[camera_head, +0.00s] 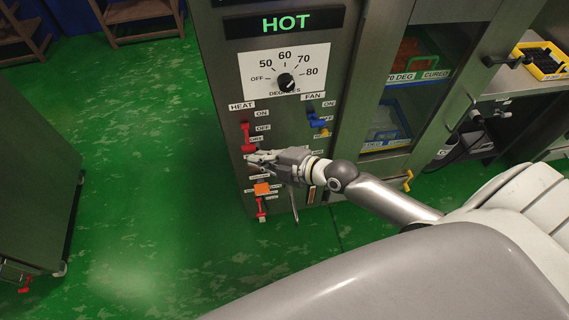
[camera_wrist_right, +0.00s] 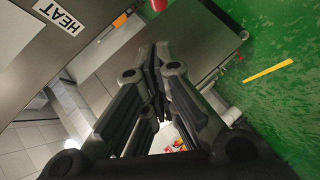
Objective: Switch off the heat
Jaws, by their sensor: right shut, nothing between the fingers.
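The heat switch is a red lever (camera_head: 246,138) below the HEAT label (camera_head: 242,105) on the grey cabinet front. Its handle hangs down beside the ON and OFF labels and a third, lower label that I cannot read surely. My right gripper (camera_head: 251,158) is shut and empty, just below the lever's lower end; whether they touch I cannot tell. In the right wrist view the closed fingers (camera_wrist_right: 157,62) point up the picture, with the HEAT label (camera_wrist_right: 62,18) at upper left. A red piece (camera_wrist_right: 159,5) shows at the top edge. My left gripper is not in view.
A blue fan lever (camera_head: 318,121) sits right of the heat lever. Above are a temperature dial (camera_head: 286,83) and a lit HOT sign (camera_head: 286,23). An orange part (camera_head: 263,189) and another red handle (camera_head: 261,207) sit lower. Green floor (camera_head: 140,190) is clear at left.

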